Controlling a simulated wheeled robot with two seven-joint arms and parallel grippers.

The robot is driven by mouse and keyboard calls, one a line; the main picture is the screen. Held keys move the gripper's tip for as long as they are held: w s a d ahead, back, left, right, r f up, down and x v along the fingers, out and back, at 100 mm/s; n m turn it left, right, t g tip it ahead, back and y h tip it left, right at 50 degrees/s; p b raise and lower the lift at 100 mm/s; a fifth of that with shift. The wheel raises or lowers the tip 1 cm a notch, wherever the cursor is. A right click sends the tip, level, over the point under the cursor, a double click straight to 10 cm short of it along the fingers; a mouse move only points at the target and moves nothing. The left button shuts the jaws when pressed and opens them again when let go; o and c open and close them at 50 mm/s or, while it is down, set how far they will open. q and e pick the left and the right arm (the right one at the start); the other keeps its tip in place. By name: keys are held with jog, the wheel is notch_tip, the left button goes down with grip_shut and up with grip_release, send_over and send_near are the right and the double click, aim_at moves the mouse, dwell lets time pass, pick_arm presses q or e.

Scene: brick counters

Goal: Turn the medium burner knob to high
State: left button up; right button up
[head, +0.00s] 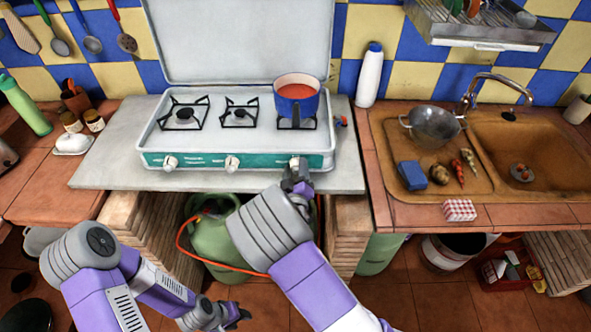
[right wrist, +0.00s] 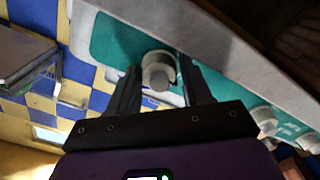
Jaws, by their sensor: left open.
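The white camp stove (head: 153,130) has a green front panel with three white knobs: a left knob (head: 170,162), a middle knob (head: 232,163) and a right knob (head: 295,163). No label I can read tells which one is the medium burner's. My right gripper (head: 299,180) is at the right knob and partly covers it. In the right wrist view, the fingers of my right gripper (right wrist: 160,75) stand open on either side of this knob (right wrist: 157,68), with narrow gaps. My left gripper (head: 238,317) is open and empty, low in front of the counter.
A blue pot (head: 297,108) with red contents sits on the right burner. A white bottle (head: 370,75) stands right of the stove. A green gas cylinder (head: 212,240) with an orange hose is below. The sink (head: 545,140) is at the right.

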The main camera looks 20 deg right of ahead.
jog(key=shift+s, duration=0.1)
jog(key=v, duration=0.7)
jog(key=shift+s+p, duration=0.2)
jog(key=shift+p, duration=0.15)
jog(key=s+d+f+m+g+y, duration=0.1)
jog(key=s+f+m+g, duration=0.2)
jog(key=f, duration=0.6)
jog(key=s+d+f+g+y, duration=0.1)
jog(key=s+d+f+g, duration=0.15)
jog(key=f+g, duration=0.55)
jog(key=s+a+f+m+g+y, duration=0.2)
jog(key=s+f, duration=0.3)
jog(key=s, duration=0.3)
jog(key=s+a+f+m+g+y, duration=0.2)
jog(key=s+a+f+g+y, duration=0.2)
jog(key=s, duration=0.4)
jog(key=shift+a+f+y, duration=0.35)
jog(key=shift+a+y, duration=0.25)
jog(key=shift+a, duration=0.2)
